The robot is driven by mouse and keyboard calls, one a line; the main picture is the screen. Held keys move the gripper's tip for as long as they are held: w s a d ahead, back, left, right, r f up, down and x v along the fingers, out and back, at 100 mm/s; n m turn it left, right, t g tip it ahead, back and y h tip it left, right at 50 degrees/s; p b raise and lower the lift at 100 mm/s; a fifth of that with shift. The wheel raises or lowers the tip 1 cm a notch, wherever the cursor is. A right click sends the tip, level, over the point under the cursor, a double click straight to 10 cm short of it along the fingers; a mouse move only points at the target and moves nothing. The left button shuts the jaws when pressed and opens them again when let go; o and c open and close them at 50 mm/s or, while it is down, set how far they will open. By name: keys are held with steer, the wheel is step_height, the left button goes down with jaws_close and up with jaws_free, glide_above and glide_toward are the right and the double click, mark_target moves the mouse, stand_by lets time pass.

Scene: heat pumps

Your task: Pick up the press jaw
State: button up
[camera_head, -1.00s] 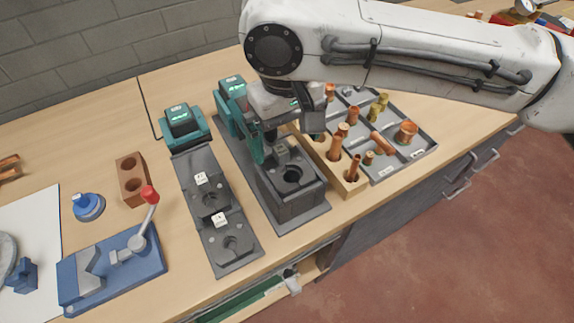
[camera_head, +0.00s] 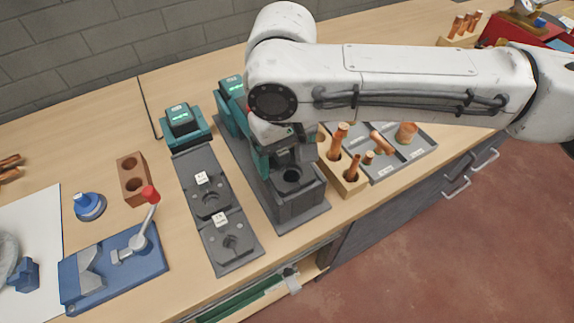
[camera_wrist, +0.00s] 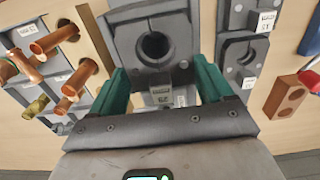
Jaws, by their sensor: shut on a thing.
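The press jaw (camera_wrist: 152,48) is a dark grey block with a round opening and a small number tag, hard to read, on its near end. In the head view the jaw (camera_head: 291,178) sits in its dark holder, partly hidden by my arm. My gripper (camera_wrist: 160,84) has teal fingers on both sides of the jaw's tagged end and is shut on it. In the head view my gripper (camera_head: 284,156) is low over the back of the jaw, its fingertips mostly hidden. I cannot tell whether the jaw is clear of its seat.
Two similar jaws, the back one (camera_head: 211,200) and the front one (camera_head: 232,243), lie in a rack to the left. A teal device (camera_head: 181,120) stands behind them. A wooden block (camera_head: 345,178) and tray (camera_head: 418,146) with copper fittings are close on the right.

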mark_target(284, 154)
steer(key=c, duration=0.7)
steer(key=shift+r, duration=0.1)
steer(key=shift+r, duration=0.4)
step_height(284, 154, up, 2)
steer(key=s+d+r, duration=0.2)
steer(key=d+r, duration=0.1)
steer(key=d, duration=0.1)
steer(key=s+d+r, duration=0.5)
steer(key=d+r, duration=0.2)
steer(key=shift+s+d+b, duration=0.3)
steer(key=shift+s+b, duration=0.05)
steer(key=shift+b, duration=0.05)
